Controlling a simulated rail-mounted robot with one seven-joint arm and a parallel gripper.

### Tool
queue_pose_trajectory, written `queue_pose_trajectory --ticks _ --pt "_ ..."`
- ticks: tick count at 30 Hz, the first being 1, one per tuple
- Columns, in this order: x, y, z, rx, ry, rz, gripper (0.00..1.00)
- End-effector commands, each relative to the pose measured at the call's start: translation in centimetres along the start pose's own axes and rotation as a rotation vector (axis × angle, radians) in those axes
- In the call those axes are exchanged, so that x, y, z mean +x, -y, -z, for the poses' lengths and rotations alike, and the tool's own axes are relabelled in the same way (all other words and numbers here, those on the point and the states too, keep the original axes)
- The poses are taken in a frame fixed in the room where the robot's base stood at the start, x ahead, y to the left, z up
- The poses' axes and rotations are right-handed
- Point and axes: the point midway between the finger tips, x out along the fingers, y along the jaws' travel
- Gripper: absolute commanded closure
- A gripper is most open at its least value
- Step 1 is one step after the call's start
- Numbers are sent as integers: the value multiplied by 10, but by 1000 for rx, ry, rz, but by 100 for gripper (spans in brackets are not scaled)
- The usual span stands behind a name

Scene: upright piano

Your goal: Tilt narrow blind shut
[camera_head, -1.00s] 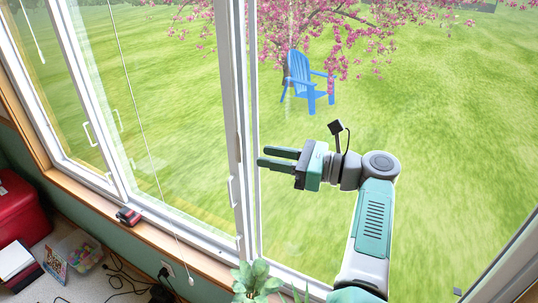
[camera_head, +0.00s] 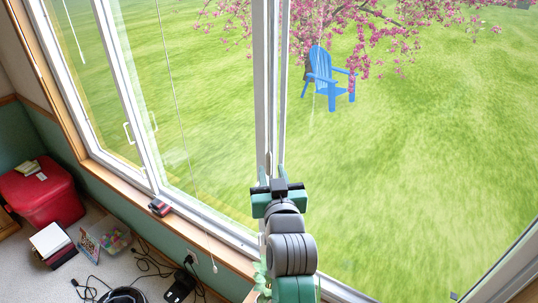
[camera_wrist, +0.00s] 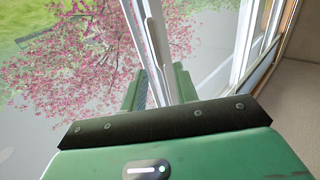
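My gripper (camera_head: 272,172) is open in front of the white window post (camera_head: 268,80) in the head view, its fingers pointing away from the camera. In the wrist view, its two green fingers (camera_wrist: 158,74) stand apart. A slim white rod or handle (camera_wrist: 155,42) shows between and beyond them, beside the post; I cannot tell whether they touch it. A long thin cord with a small end (camera_head: 180,110) hangs in front of the left panes. A shorter white wand (camera_head: 74,32) hangs at the upper left. No blind slats show.
A wooden sill (camera_head: 190,228) runs below the windows with a small dark red object (camera_head: 159,207) on it. A red chest (camera_head: 42,195), a clear bin (camera_head: 112,236) and cables lie at the lower left. A leafy plant (camera_head: 259,277) is close by my arm.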

Motion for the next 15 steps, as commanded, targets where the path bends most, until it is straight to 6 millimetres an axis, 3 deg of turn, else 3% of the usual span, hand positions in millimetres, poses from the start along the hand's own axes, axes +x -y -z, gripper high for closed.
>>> queue_pose_trajectory --ticks 7,15 --pt "46 0 2 3 2 0 70" --pt "66 -1 0 5 1 0 70"
